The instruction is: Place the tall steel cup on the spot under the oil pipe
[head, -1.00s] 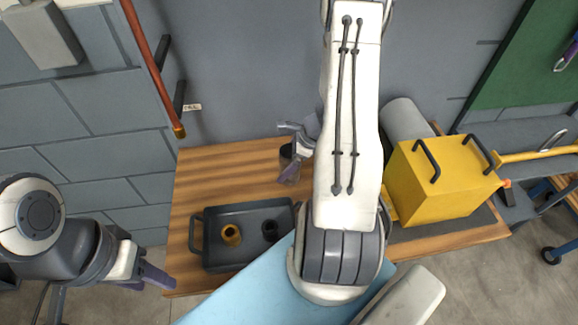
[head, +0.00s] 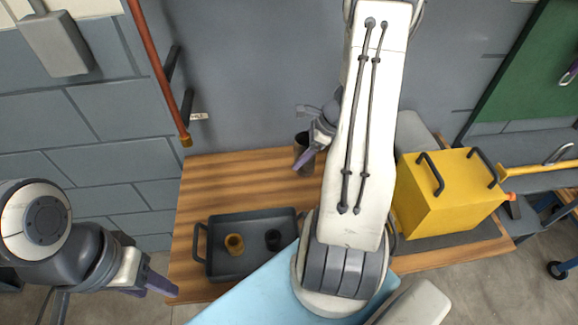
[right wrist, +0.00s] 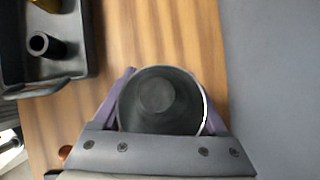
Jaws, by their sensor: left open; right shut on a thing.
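The tall steel cup (head: 302,157) is upright near the back edge of the wooden table, partly hidden by my right gripper (head: 312,158). That gripper is shut on it. In the right wrist view the cup (right wrist: 160,92) shows from above, its round mouth between the purple fingers; it looks empty. I cannot tell whether its base touches the table. The copper oil pipe (head: 158,75) slants down the wall, its brass end (head: 186,141) above the table's back left corner. The spot under it is not clearly marked. My left gripper (head: 160,287) is open and empty, left of the table.
A dark tray (head: 222,268) holds a yellow ring-like part (head: 234,243) and a black cylinder (head: 273,239). A yellow box (head: 445,195) with black handles stands on the right. A light blue surface (head: 250,300) lies in front. The table's back left is clear.

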